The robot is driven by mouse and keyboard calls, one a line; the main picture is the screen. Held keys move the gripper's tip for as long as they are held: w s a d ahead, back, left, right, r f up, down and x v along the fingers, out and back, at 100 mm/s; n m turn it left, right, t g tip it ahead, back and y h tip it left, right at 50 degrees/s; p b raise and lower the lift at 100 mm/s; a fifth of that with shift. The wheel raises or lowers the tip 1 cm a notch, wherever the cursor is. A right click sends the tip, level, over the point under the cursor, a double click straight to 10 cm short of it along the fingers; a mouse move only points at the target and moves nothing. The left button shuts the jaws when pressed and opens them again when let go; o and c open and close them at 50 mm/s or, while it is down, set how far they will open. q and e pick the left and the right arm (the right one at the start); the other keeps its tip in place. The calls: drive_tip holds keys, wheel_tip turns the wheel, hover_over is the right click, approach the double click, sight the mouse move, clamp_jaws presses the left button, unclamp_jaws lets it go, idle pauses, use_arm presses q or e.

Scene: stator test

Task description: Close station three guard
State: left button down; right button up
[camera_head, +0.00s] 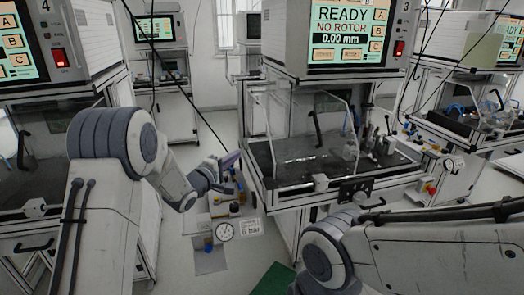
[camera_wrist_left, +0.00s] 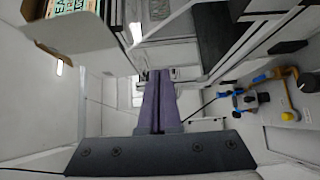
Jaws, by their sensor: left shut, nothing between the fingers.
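Station three (camera_head: 300,55) stands right of centre in the head view, with the number 3 beside its screen (camera_head: 349,28), which reads "READY", "NO ROTOR" and "0.00 mm". Its clear guard (camera_head: 343,97) shows as thin pale edges above the dark worktop (camera_head: 290,162); a black bar handle (camera_head: 315,129) shows there. The guard's exact angle is hard to tell. My left gripper (camera_head: 236,157) is left of the worktop's front left corner, apart from the guard. In the left wrist view its purple fingers (camera_wrist_left: 158,75) are together and empty. My right gripper is out of view.
Small fixtures (camera_head: 376,142) sit on the worktop's right side. Station four (camera_head: 60,45) is at the left, and another station (camera_head: 480,110) at the right. My right arm crosses the lower right.

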use_arm(q)
drive_tip(key=s+d+p+x, duration=0.1)
drive_tip(key=d+p+x, duration=0.1)
drive_tip(key=x, duration=1)
drive_tip(key=shift+w+d+r+p, duration=0.2)
drive_tip(key=shift+d+p, duration=0.2)
drive_tip(key=shift+p, duration=0.05)
